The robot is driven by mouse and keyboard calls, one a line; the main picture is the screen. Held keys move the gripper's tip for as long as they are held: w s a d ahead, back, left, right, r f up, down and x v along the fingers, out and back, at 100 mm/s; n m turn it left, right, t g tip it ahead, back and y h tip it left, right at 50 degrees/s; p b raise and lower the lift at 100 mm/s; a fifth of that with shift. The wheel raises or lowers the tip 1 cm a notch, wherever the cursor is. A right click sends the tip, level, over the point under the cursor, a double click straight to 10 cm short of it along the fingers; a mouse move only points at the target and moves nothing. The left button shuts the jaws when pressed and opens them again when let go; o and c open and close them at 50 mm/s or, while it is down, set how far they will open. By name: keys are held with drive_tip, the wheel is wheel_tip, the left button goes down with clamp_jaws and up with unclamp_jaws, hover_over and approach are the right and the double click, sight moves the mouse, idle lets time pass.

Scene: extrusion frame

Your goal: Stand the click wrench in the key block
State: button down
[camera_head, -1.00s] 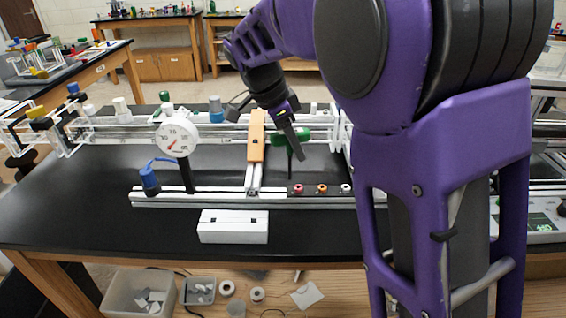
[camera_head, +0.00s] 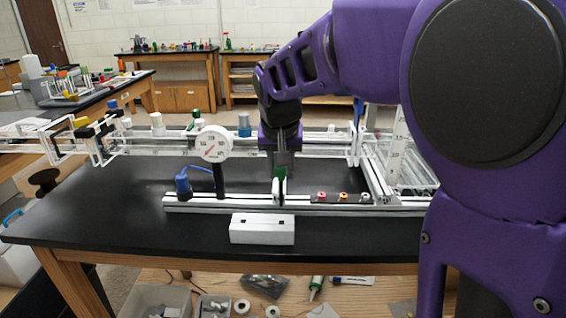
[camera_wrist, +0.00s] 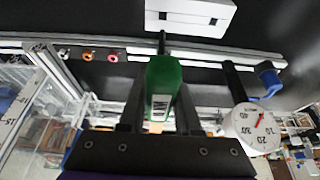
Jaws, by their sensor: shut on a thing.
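The click wrench has a green handle (camera_wrist: 163,80) and a thin dark shaft. My gripper (camera_wrist: 158,118) is shut on the handle, with one finger on each side. The key block (camera_head: 262,231) is a white block with two small dark square holes, on the black bench in front of the rail. It also shows at the top of the wrist view (camera_wrist: 192,13). The wrench is apart from the block.
A white dial gauge (camera_head: 214,146) on a dark post and a blue part (camera_head: 183,182) stand left of my gripper. Red, orange and white rings (camera_head: 342,196) sit on the rail (camera_head: 230,206) to the right. The bench around the block is clear.

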sight(282, 198)
idle(0.4)
drive_tip(key=shift+f+b, duration=1.65)
drive_tip(key=shift+f, duration=0.6)
drive_tip(key=shift+f, duration=0.2)
drive_tip(key=shift+f+b, duration=0.3)
drive_tip(key=shift+f, duration=1.55)
drive_tip(key=shift+f, duration=0.15)
drive_tip(key=c, duration=0.5)
unclamp_jaws()
